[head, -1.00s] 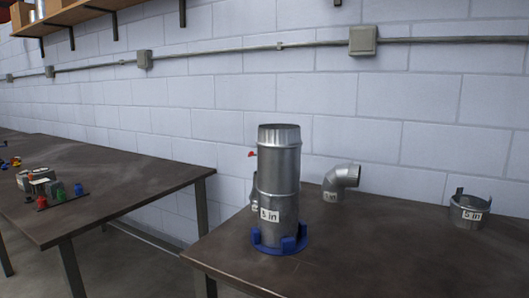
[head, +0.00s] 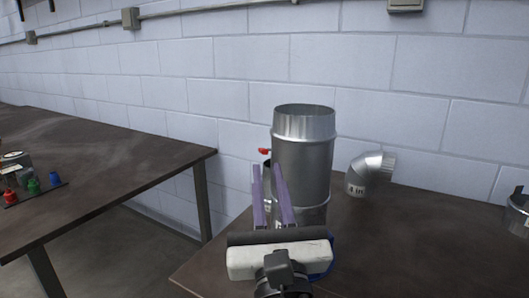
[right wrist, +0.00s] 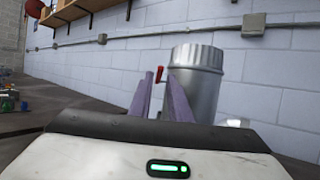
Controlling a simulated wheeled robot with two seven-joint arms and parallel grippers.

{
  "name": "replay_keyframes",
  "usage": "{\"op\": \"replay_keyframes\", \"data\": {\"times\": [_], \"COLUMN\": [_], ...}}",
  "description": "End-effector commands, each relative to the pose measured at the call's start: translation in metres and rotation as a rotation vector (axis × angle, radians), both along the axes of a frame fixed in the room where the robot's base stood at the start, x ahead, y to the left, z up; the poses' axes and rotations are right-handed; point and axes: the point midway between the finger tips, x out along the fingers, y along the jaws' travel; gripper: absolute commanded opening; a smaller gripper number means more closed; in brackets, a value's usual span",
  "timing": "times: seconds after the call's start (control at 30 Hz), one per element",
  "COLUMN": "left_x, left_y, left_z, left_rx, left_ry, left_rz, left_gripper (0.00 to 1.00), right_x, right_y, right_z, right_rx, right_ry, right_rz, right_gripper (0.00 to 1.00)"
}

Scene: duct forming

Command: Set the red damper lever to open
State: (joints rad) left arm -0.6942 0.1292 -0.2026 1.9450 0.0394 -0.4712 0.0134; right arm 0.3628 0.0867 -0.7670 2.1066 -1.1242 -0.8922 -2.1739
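The red damper lever (head: 265,151) sticks out from the left side of an upright metal duct (head: 303,150) on the right table. My right gripper (head: 269,171) is in front of the duct's left side, its two purple fingers pointing up and away, apart, with nothing seen held. In the right wrist view the lever (right wrist: 159,74) shows as a small red piece between the fingers (right wrist: 160,82), beyond them, beside the duct (right wrist: 193,85). Whether a finger touches the duct cannot be told. My left gripper is not in view.
A metal elbow (head: 369,173) stands right of the duct, and a short collar (head: 518,213) is at the right edge. The left table (head: 95,165) holds small red, green and blue items (head: 32,187). A gap separates the tables. The block wall is behind.

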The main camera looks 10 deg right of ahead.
Motion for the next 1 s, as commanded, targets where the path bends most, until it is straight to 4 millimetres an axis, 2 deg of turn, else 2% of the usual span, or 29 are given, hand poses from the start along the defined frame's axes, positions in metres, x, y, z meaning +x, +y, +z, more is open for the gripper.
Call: {"op": "replay_keyframes", "data": {"times": [0.2,0.33,0.67,0.7,0.8,1.0], "left_x": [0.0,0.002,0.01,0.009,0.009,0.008], "left_y": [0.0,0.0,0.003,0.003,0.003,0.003], "left_z": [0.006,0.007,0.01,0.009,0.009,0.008], "left_rx": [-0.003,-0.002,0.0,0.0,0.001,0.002], "left_ry": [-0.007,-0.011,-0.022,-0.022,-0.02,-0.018], "left_rz": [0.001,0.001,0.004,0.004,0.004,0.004], "left_gripper": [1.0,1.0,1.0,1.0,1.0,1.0], "right_x": [0.035,0.046,0.051,0.051,0.051,0.051], "right_y": [-0.001,-0.001,-0.001,-0.001,-0.001,-0.001], "right_z": [0.015,0.019,0.02,0.02,0.02,0.02], "right_rx": [0.001,0.003,0.004,0.004,0.004,0.004], "right_ry": [0.0,0.001,0.002,0.002,0.002,0.003], "right_rz": [-0.001,0.001,0.002,0.002,0.002,0.002], "right_gripper": [0.17,0.17,0.17,0.15,0.0,0.0]}}
